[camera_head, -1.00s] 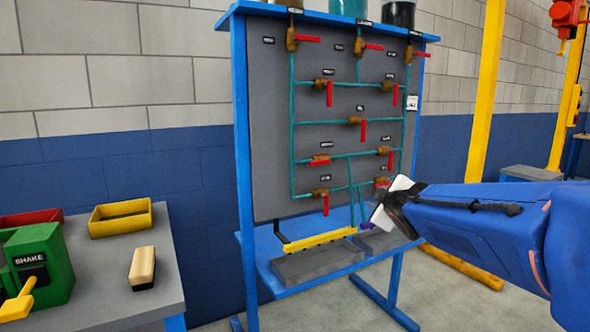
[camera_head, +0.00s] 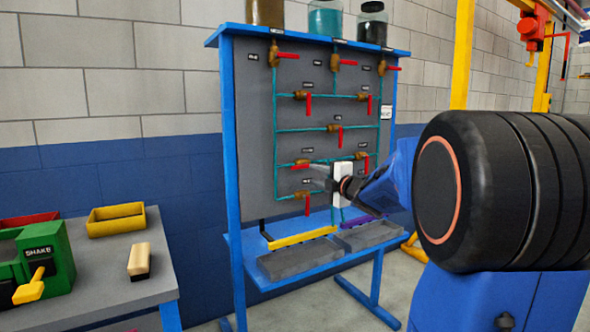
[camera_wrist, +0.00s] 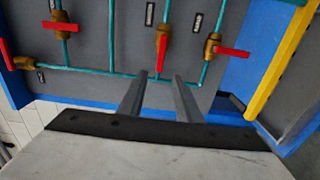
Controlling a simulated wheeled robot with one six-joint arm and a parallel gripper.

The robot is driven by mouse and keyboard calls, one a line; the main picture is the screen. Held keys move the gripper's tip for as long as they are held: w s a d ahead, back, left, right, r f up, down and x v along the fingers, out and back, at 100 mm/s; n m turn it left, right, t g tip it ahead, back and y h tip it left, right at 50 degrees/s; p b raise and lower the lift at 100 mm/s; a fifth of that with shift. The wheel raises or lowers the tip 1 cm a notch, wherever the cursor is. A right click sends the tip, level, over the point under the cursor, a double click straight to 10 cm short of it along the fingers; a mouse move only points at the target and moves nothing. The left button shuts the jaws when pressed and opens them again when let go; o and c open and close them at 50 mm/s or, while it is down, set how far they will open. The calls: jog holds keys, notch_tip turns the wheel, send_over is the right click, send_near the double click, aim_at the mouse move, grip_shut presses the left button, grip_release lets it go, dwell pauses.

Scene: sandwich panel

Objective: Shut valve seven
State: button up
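The grey valve panel (camera_head: 252,130) carries several brass valves with red handles on teal pipes. Its labels are too small to read, so I cannot tell which is valve seven. The lower-left valve (camera_head: 300,163) has its handle crosswise; the bottom-left valve (camera_head: 305,196) has its handle hanging down. My gripper (camera_head: 318,178) is in front of the panel's lower part, near these two. In the wrist view my gripper (camera_wrist: 160,77) shows two separated fingers with nothing between them. A valve with a lengthwise handle (camera_wrist: 162,50) lies just beyond the fingertips, apparently untouched.
Below the panel are a yellow bar (camera_head: 302,238) and grey trays (camera_head: 300,258) on a blue shelf. Jars (camera_head: 325,20) stand on top. A left table holds a yellow bin (camera_head: 117,219), a green shaker box (camera_head: 45,250) and a brush-like block (camera_head: 139,261).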

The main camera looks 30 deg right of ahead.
aim_at(297, 168)
jog(key=w, duration=1.3)
jog(key=shift+w+a, duration=0.1)
jog(key=shift+a, duration=0.05)
grip_shut()
